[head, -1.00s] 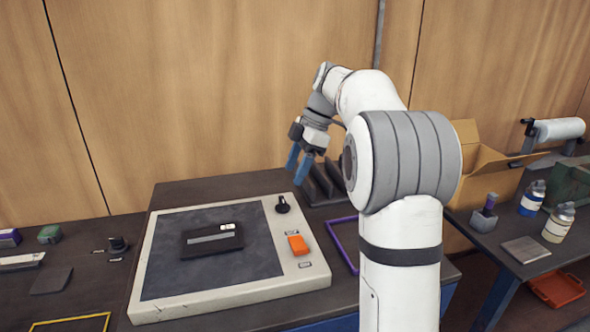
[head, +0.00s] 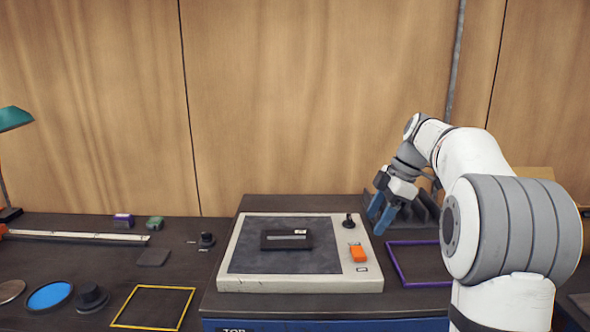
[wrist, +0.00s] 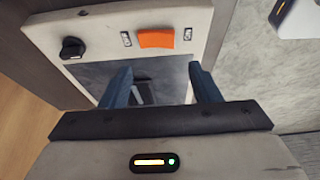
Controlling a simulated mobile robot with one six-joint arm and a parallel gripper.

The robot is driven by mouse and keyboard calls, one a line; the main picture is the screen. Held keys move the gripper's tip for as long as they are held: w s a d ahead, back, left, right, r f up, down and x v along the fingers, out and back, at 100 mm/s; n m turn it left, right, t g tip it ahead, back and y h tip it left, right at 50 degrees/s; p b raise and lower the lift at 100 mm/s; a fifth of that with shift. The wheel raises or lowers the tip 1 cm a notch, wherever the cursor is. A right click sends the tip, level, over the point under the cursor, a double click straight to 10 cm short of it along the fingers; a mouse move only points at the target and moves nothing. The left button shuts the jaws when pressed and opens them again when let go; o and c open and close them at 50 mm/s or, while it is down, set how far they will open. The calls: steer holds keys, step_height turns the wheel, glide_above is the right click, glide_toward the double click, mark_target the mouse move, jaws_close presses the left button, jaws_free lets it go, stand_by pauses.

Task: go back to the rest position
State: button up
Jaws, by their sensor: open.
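My gripper (head: 382,214) has blue fingers spread apart with nothing between them. It hangs above the bench, near the right back corner of a pale-framed panel (head: 300,286) with a dark grey top. The wrist view shows the two open fingers (wrist: 160,85) with part of this panel beyond them. A black flat block (head: 272,242) with a light strip lies on the panel's dark surface. My arm is bent, with the wrist pointing down and left in the head view.
On the panel's right border are a black knob (head: 348,221) and an orange switch (head: 358,254). A purple frame (head: 398,281) lies right of it and a yellow frame (head: 118,318) at the left front. A dark ribbed rack (head: 428,212) stands behind my gripper.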

steer(key=s+a+f+m+t+h, duration=0.1)
steer(key=s+f+m, duration=0.3)
steer(key=s, duration=0.5)
steer(key=s+a+f+m+h, duration=0.1)
steer(key=s+f+m, duration=0.3)
steer(key=s+m, duration=0.4)
steer(key=s+a+f+m+t+h, duration=0.1)
steer(key=s+f+m, duration=0.4)
steer(key=s, duration=0.7)
steer(key=shift+a+m+t+h, duration=0.3)
steer(key=shift+m+h, duration=0.2)
steer(key=shift+h, duration=0.2)
steer(key=shift+s, duration=0.1)
